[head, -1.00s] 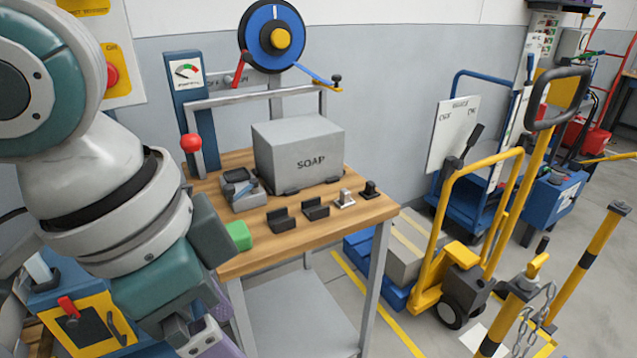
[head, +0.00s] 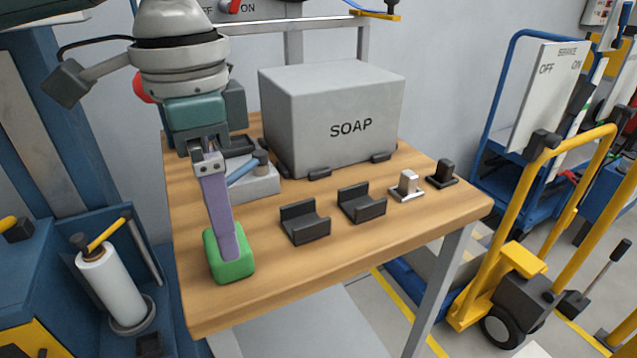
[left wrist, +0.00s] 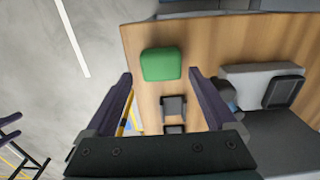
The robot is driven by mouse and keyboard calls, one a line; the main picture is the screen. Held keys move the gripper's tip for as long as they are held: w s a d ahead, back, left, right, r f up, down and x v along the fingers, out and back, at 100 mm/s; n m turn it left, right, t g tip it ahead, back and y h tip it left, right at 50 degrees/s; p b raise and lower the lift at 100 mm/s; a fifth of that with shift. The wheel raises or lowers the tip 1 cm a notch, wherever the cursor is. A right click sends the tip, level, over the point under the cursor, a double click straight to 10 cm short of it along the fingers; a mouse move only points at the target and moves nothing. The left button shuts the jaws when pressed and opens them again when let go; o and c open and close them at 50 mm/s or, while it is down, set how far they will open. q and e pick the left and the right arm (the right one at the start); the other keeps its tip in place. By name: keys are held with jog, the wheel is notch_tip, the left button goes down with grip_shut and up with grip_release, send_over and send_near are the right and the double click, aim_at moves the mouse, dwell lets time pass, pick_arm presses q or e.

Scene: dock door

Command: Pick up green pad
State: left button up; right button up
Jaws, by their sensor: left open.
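The green pad (head: 231,258) is a small rounded block lying on the wooden table top (head: 330,265) near its front left corner. It also shows in the left wrist view (left wrist: 161,64), just beyond and between the fingertips. My left gripper (head: 226,250) points down over the pad, and a purple finger overlaps it in the head view. In the left wrist view the two fingers (left wrist: 161,75) are spread apart with nothing between them. I cannot tell the exact height of the fingertips over the pad. My right gripper is not in view.
A grey SOAP box (head: 335,120) stands at the back of the table. Two black brackets (head: 304,222) and two small clips (head: 408,186) sit right of the pad. A grey device with a blue lever (head: 250,178) stands behind it. A yellow pallet truck (head: 515,270) is at right.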

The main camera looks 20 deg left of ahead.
pick_arm(q)
notch_tip(320, 180, down, 5)
jog(key=shift+f+b, duration=0.1)
jog(key=shift+b, duration=0.5)
jog(key=shift+w, duration=0.1)
jog(key=shift+c, duration=0.6)
jog(key=c, duration=1)
jog(key=shift+r, duration=0.25)
notch_tip(320, 180, up, 20)
jog(key=p, duration=0.4)
jog(key=shift+f+p, duration=0.1)
jog(key=shift+p, duration=0.2)
